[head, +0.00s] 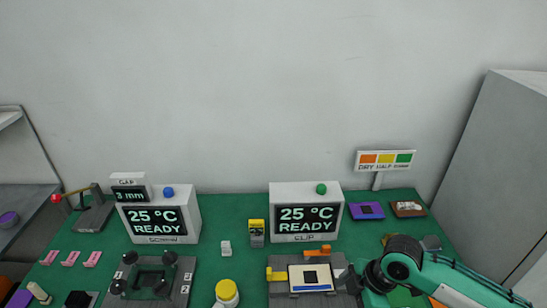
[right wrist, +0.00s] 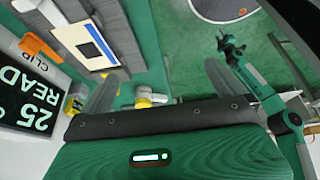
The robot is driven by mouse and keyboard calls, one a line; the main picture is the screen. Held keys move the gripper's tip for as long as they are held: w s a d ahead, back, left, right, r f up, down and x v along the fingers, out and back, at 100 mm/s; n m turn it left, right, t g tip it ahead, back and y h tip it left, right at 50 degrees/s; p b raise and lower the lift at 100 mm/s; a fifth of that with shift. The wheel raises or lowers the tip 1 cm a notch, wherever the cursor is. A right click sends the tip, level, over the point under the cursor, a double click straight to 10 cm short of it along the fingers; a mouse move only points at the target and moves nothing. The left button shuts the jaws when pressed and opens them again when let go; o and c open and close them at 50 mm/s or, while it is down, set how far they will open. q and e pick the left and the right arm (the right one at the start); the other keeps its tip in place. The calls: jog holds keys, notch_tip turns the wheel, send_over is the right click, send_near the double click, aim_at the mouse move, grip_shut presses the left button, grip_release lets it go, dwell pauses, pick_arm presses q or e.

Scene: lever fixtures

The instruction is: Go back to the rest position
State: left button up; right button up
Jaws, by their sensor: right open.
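My right arm comes in from the lower right in the head view. Its gripper (head: 357,281) hangs close to the right side of the grey clip fixture (head: 283,299); I cannot tell whether it touches. In the right wrist view its two grey fingers (right wrist: 158,84) stand wide apart, with nothing held between them. The fixture carries a pale plate (head: 298,281) with a dark square, a yellow block (head: 276,275) and an orange lever (head: 317,253). My left gripper does not show in the head view. A jointed teal and black arm part shows in the right wrist view.
The CLIP display (head: 307,237) and SCREW display (head: 160,241) read 25 °C READY. A yellow-lidded jar (head: 227,292) stands left of the clip fixture. A grey fixture with knobs (head: 185,276) is further left. Purple (head: 366,211) and brown (head: 408,209) trays lie at the back right.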

jog(key=s+a+f+m+t, duration=0.3)
jog(key=s+a+m, duration=0.2)
jog(key=m, duration=0.1)
jog(key=s+d+f+m+h, duration=0.4)
jog(key=s+d+m, duration=0.6)
jog(key=d+m, duration=0.1)
notch_tip(320, 180, down, 29)
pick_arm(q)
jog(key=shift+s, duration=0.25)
pick_arm(e)
jog(key=s+d+f+n+g, duration=0.1)
jog(key=s+d+f+g, duration=0.1)
jog(key=s+f, duration=1.7)
jog(key=shift+s+d+f+h, duration=0.3)
jog(key=shift+d+f, duration=0.25)
jog(key=shift+f, duration=0.4)
